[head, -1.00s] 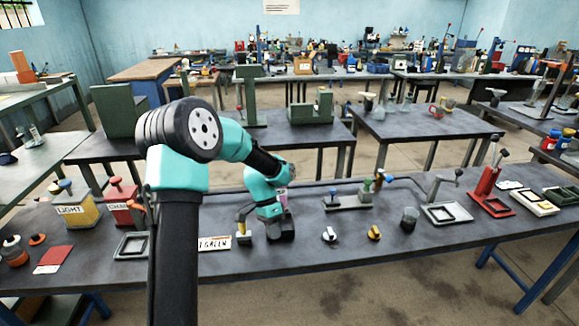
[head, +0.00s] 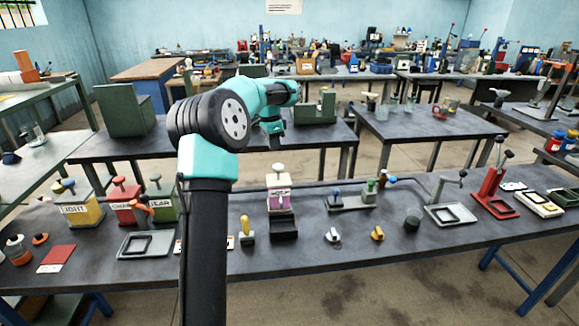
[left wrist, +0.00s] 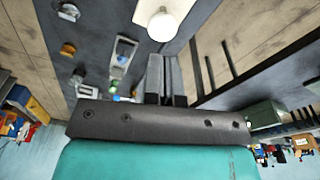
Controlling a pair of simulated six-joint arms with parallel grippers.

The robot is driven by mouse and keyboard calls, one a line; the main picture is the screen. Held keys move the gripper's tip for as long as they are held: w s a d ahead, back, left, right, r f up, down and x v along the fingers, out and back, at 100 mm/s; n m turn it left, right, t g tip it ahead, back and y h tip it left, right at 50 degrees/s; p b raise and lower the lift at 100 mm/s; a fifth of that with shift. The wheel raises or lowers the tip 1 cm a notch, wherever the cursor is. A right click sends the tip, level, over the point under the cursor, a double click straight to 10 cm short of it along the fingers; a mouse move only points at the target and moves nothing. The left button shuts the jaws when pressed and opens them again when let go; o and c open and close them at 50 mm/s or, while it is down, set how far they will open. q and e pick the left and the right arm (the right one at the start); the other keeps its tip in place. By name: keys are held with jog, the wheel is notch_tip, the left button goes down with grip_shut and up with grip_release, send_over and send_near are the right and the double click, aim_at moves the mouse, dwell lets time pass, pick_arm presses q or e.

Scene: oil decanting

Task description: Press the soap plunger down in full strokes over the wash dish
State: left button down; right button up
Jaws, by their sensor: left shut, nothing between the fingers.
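The soap dispenser (head: 280,200) is a white and purple block with a pale round plunger knob (head: 279,168) on top. It stands upright on the dark bench. A black dish (head: 284,234) sits right in front of it. My left gripper (head: 276,143) is shut and empty, pointing down above the knob and apart from it. In the left wrist view its fingers (left wrist: 165,60) are together, and the white knob (left wrist: 163,24) shows beyond the tips. The dish's inside cannot be made out. My right gripper is not in view.
A yellow-topped piece (head: 246,232) stands left of the dish. A rack with blue and green knobs (head: 350,202) is to the right. Labelled yellow (head: 80,210) and red pump boxes stand left. My left arm hides part of the bench.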

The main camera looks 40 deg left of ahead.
aim_at(276, 166)
pick_arm(q)
jog(key=shift+a+r, duration=0.2)
jog(key=shift+r, duration=0.1)
jog(key=shift+f, duration=0.15)
jog(key=shift+w+d+f, duration=0.1)
jog(key=shift+w+f, duration=0.05)
jog(key=shift+f, duration=1.55)
jog(key=shift+w+d+f, duration=0.1)
jog(key=shift+w+f, duration=0.05)
jog(key=shift+f, duration=1.55)
jog(key=shift+f, duration=0.1)
